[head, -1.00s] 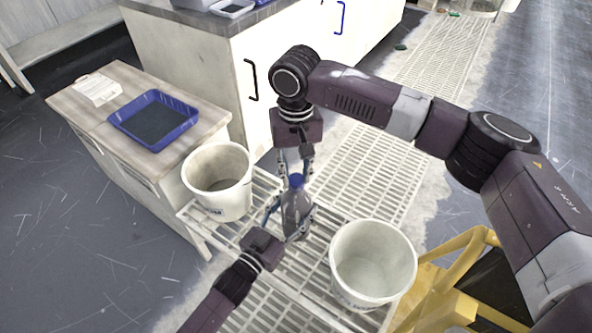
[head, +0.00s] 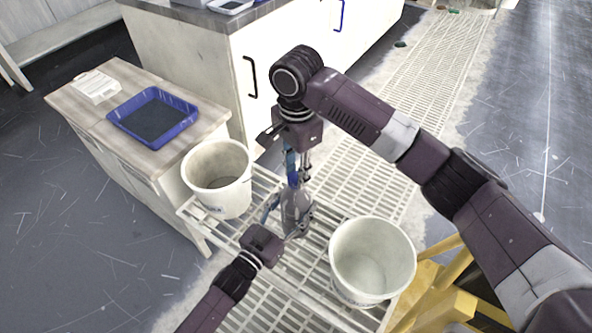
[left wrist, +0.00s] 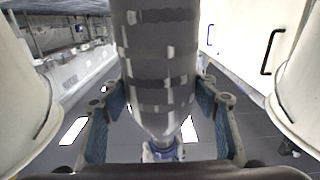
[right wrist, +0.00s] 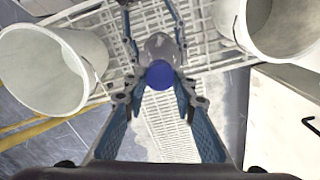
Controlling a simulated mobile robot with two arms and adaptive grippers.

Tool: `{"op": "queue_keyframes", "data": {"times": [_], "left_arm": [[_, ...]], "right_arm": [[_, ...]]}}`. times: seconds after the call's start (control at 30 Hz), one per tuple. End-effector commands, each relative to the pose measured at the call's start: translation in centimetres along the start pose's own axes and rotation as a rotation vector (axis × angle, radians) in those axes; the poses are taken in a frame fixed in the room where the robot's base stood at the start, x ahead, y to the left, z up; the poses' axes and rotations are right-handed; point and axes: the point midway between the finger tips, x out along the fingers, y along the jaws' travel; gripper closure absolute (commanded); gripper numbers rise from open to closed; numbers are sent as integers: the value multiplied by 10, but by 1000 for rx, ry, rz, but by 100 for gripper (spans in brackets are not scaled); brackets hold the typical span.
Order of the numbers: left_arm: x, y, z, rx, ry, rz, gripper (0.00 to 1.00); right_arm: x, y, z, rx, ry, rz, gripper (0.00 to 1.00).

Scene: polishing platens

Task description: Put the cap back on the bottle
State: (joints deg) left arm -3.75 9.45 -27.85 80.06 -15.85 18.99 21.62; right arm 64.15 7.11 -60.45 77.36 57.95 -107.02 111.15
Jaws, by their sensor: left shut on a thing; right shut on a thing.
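The clear grey bottle (head: 296,208) stands upright over the white grating in the head view. It fills the middle of the left wrist view (left wrist: 158,70). My left gripper (head: 287,217) is shut around its body from the near side. I cannot tell how tightly the cap sits on the neck.
A white bucket (head: 218,178) stands left of the bottle and another (head: 372,262) to the right, both close to my grippers. A wooden cabinet with a blue tray (head: 153,117) is at left. White cupboards are behind. Yellow steps (head: 437,300) stand at lower right.

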Motion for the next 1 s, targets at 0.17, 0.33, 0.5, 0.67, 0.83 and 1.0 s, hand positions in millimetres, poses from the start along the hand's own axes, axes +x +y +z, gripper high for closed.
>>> {"op": "queue_keyframes", "data": {"times": [0.17,0.33,0.5,0.67,0.83,1.0], "left_arm": [[0,0,0,0,-1,0,100],[0,0,0,0,-1,0,100],[0,0,0,0,-1,1,100],[0,0,0,1,-1,1,100],[0,0,0,1,-1,1,100],[0,0,0,1,-1,1,100]], "right_arm": [[1,1,3,361,-6,0,84],[1,1,3,715,-5,0,84],[0,2,1,997,-1,-2,84],[0,2,1,1131,-1,-3,84],[0,2,1,1158,-1,-4,84],[0,2,1,1156,-1,-4,84]]}}
